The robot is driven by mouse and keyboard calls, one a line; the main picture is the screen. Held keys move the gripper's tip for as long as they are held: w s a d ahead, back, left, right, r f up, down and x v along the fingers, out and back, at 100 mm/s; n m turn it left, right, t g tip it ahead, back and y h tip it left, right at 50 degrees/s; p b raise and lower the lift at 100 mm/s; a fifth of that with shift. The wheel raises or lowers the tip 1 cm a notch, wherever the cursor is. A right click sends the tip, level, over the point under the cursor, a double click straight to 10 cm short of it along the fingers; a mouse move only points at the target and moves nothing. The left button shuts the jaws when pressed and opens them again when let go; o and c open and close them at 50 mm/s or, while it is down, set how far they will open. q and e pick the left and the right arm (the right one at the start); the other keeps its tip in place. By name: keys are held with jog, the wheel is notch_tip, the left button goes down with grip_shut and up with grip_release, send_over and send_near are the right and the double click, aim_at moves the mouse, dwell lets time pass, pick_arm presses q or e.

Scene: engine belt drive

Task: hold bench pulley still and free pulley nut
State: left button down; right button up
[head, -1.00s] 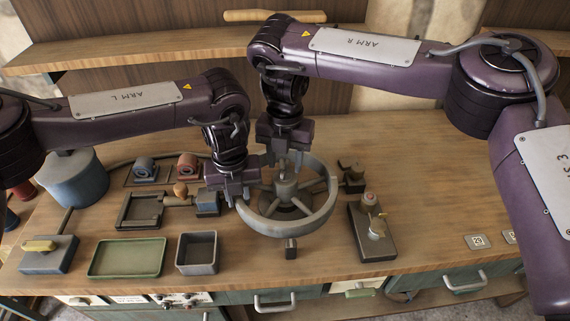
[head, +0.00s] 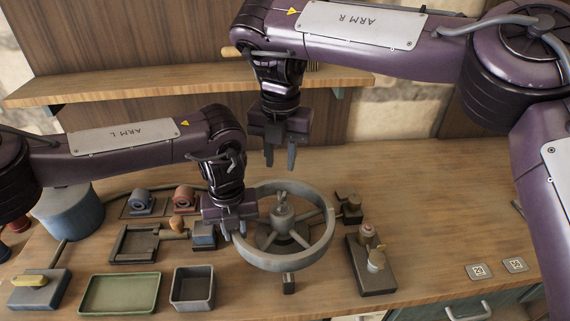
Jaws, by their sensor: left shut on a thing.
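The bench pulley (head: 318,248) is a large grey spoked wheel lying flat on the bench. My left gripper (head: 235,235) is at its left rim and shut on it. The pulley nut (head: 281,196), a small winged piece, shows on top of the central hub. My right gripper (head: 280,165) is raised above the hub, apart from the nut, with its fingers spread and nothing visible between them. I cannot tell whether the nut is loose on its thread.
Left of the pulley are a green tray (head: 84,307), a grey bin (head: 174,298) and a dark fixture (head: 124,256). A block with knobs (head: 360,274) stands to the right. A shelf (head: 150,84) runs behind.

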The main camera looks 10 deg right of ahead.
jog(key=a+r+y, duration=0.1)
jog(key=w+a+r+m, duration=0.1)
jog(key=a, duration=0.1)
jog(key=a+r+m+t+y, duration=0.1)
jog(key=shift+w+a+r+y, duration=0.1)
jog(key=shift+w+a+y, duration=0.15)
jog(key=shift+w+y, duration=0.05)
grip_shut()
notch_tip(320, 180, up, 6)
jog(key=w+a+m+t+y, duration=0.2)
jog(key=a+m+y, duration=0.1)
jog(key=m+g+y, duration=0.2)
jog(key=m+y, duration=0.5)
jog(key=m, duration=0.7)
send_over(282, 203)
jog(key=w+a, duration=0.2)
notch_tip(282, 203, down, 8)
jog(key=s+d+f+m+t+y, duration=0.1)
jog(key=s+d+f+m+t, duration=0.15)
jog(key=d+f+m, duration=0.45)
jog(key=s+d+f+m+t, duration=0.1)
jog(key=s+d+f+m, duration=0.3)
jog(key=d+m, duration=0.7)
jog(key=shift+n, duration=0.6)
jog(key=x, duration=0.8)
jog(key=r+x, duration=0.1)
jog(key=x, duration=0.4)
jog(key=shift+w, duration=0.4)
